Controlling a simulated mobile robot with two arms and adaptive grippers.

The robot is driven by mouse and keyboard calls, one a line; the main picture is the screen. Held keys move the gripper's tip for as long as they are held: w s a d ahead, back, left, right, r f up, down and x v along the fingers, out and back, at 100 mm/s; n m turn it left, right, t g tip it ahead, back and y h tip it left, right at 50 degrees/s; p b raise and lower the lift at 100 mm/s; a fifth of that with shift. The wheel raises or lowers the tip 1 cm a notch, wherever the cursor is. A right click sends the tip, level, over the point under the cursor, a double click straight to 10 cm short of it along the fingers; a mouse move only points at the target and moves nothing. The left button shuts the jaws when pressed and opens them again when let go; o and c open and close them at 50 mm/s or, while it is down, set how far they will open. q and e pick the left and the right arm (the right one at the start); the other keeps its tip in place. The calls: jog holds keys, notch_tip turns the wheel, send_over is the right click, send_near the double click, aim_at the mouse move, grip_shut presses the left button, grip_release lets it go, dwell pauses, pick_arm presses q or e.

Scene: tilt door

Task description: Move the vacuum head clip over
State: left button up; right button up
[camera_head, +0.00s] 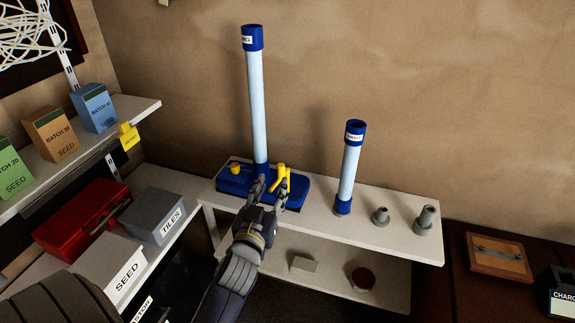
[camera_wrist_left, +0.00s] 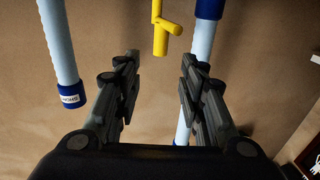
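A flat blue vacuum head (camera_head: 296,189) lies on the white shelf, with a tall pale blue tube (camera_head: 258,110) upright at it. A yellow clip-like piece (camera_head: 281,176) stands on the head, right of the tube. A smaller yellow piece (camera_head: 236,168) sits at the head's left end. My left gripper (camera_head: 270,186) is in front of the head, its fingers apart. In the left wrist view the gripper (camera_wrist_left: 158,60) is open and empty, with the yellow clip-like piece (camera_wrist_left: 161,35) beyond the fingertips, untouched. My right gripper is not in view.
A shorter tube (camera_head: 349,170) and two grey nozzles (camera_head: 381,216) (camera_head: 426,220) stand on the white shelf (camera_head: 395,240) to the right.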

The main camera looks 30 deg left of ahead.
aim_at(280, 168)
pick_arm(q)
jog(key=p+x, duration=0.2)
jog(key=x, duration=0.6)
jog(key=shift+w+a, duration=0.1)
jog(key=shift+w, duration=0.15)
jog(key=shift+w+a, duration=0.2)
jog(key=shift+w, duration=0.45)
jog(key=shift+c, duration=0.2)
grip_shut()
